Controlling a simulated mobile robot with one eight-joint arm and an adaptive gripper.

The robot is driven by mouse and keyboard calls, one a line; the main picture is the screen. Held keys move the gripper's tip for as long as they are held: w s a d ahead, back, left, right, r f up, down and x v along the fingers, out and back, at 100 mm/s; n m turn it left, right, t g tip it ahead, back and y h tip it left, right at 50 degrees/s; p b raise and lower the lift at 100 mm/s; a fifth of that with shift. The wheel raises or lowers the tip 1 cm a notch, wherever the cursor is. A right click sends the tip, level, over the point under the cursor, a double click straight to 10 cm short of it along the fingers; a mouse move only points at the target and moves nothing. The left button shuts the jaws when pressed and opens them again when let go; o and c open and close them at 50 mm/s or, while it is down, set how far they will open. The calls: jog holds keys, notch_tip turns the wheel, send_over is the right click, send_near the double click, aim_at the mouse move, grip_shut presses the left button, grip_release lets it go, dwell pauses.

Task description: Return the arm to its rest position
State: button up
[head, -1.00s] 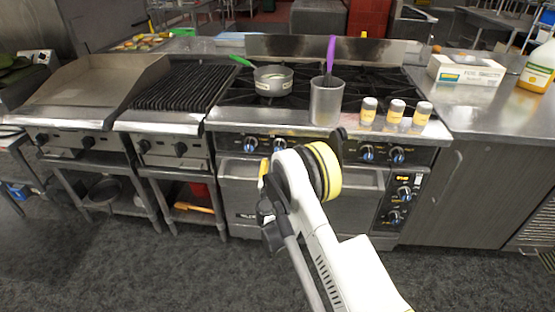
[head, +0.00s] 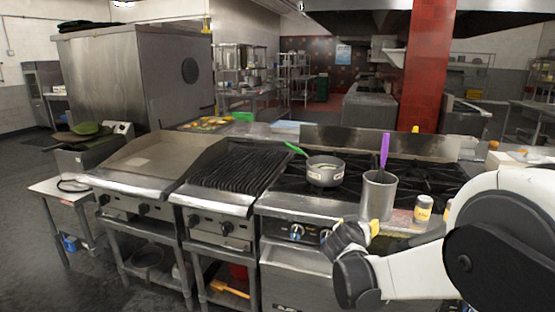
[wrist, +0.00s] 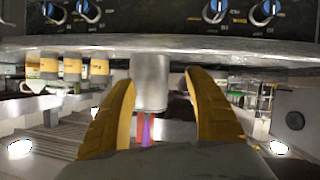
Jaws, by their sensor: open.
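My gripper (head: 357,232) is in front of the range in the head view, with its yellow fingers near the front edge. In the wrist view my gripper (wrist: 160,82) has its two yellow fingers spread wide, with nothing held between them. That view looks upside down. A metal cup (head: 377,198) with a purple-handled utensil (head: 384,148) stands on the range just beyond the gripper. The cup (wrist: 150,82) also shows between the fingers in the wrist view, farther away. My white arm fills the lower right of the head view and hides part of the range.
A small pot (head: 325,172) with a green handle sits on the range. A yellow-labelled jar (head: 423,210) stands near my arm. A chargrill (head: 235,172) and a flat griddle (head: 152,155) stand to the left. Open floor (head: 30,220) lies at far left.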

jog(key=s+a+n+g+y, duration=0.1)
jog(key=s+a+g+y, duration=0.1)
jog(key=s, duration=1.6)
jog(key=s+a+n+g+y, duration=0.1)
jog(key=s+a+g+y, duration=0.2)
jog(key=s, duration=1.5)
jog(key=shift+a+y, duration=0.15)
jog(key=shift+y, duration=0.45)
jog(key=shift+f, duration=0.1)
